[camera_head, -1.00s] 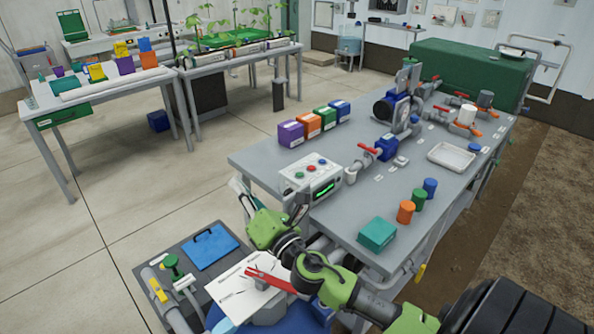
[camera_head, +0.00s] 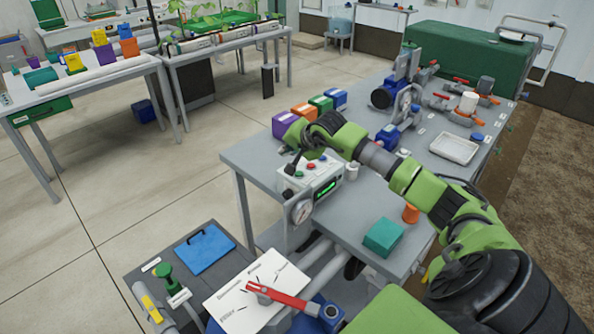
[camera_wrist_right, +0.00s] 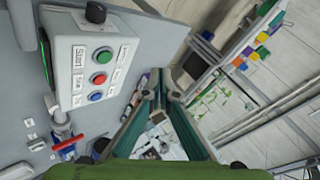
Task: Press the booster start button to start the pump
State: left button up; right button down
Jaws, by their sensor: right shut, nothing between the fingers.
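The pale control box (camera_head: 325,172) stands at the near left corner of the grey skid table. In the right wrist view its panel (camera_wrist_right: 75,82) carries a green button (camera_wrist_right: 103,53) beside a "Start" label, a red button (camera_wrist_right: 99,78) and a blue button (camera_wrist_right: 96,96). My right arm reaches in from the lower right, and its gripper (camera_head: 294,155) is over the box's left end. In the right wrist view the shut, empty fingers (camera_wrist_right: 158,82) are beside the panel, apart from the green button. My left gripper is out of view.
Coloured boxes (camera_head: 303,112) stand behind the control box. A gauge (camera_head: 301,210) is on its near side. A teal box (camera_head: 383,237) and an orange cylinder (camera_head: 411,213) are below my forearm. A blue valve and pipework (camera_head: 388,135) lie to the right.

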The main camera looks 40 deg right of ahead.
aim_at(300, 174)
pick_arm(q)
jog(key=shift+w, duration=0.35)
pick_arm(e)
jog(key=shift+n+g+h, duration=0.3)
jog(key=shift+g+h, duration=0.2)
jog(key=shift+h, duration=0.4)
jog(key=d, duration=0.3)
jog(key=d+r, duration=0.1)
jog(key=d, duration=0.1)
jog(key=shift+s+d, duration=0.2)
jog(key=shift+s, duration=0.2)
jog(key=shift+f, duration=0.1)
